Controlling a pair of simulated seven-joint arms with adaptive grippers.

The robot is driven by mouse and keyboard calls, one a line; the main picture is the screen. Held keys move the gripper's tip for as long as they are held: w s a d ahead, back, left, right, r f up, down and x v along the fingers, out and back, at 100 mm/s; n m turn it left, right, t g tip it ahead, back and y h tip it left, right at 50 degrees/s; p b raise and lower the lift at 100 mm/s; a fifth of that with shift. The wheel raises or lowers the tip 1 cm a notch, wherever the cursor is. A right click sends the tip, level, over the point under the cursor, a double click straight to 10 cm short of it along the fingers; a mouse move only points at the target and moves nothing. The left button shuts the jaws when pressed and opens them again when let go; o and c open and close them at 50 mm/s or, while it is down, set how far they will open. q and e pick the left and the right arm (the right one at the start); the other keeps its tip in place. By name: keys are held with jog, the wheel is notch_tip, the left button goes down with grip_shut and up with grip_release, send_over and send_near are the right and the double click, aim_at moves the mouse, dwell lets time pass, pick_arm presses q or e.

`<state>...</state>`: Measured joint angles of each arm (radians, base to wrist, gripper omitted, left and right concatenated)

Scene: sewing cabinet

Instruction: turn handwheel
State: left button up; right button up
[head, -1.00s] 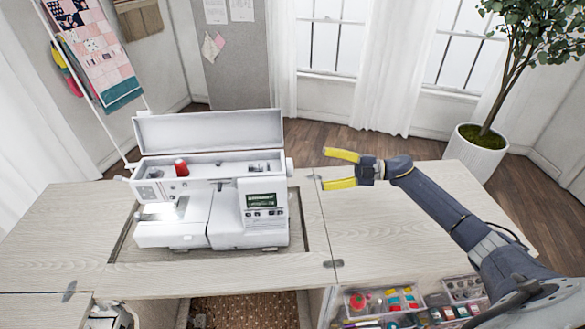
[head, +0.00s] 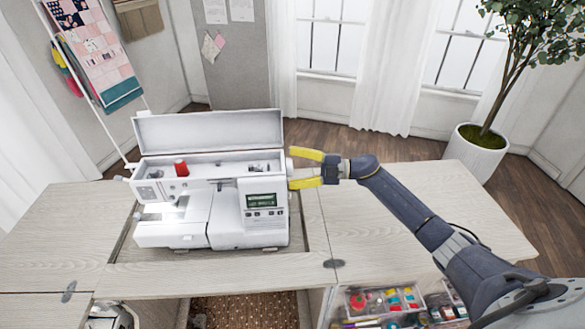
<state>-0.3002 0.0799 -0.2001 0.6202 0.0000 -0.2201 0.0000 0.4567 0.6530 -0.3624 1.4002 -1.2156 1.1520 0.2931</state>
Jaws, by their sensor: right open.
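The white sewing machine (head: 222,218) sits in the recess of the wooden cabinet top, its lid raised at the back. Its handwheel (head: 289,166) is a small white knob on the machine's right side. My right gripper (head: 291,168) comes in from the right with its yellow fingers open. The fingertips are at the machine's right end, one behind and one in front of the handwheel. I cannot tell whether they touch it. My left gripper is not in view.
The cabinet top (head: 385,225) to the right of the machine is clear. A tray of sewing supplies (head: 385,302) sits low at the front right. A potted tree (head: 481,150) stands at the back right.

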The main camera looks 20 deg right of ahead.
jog(key=c, duration=1.3)
jog(key=shift+o, duration=0.2)
jog(key=shift+n, duration=0.3)
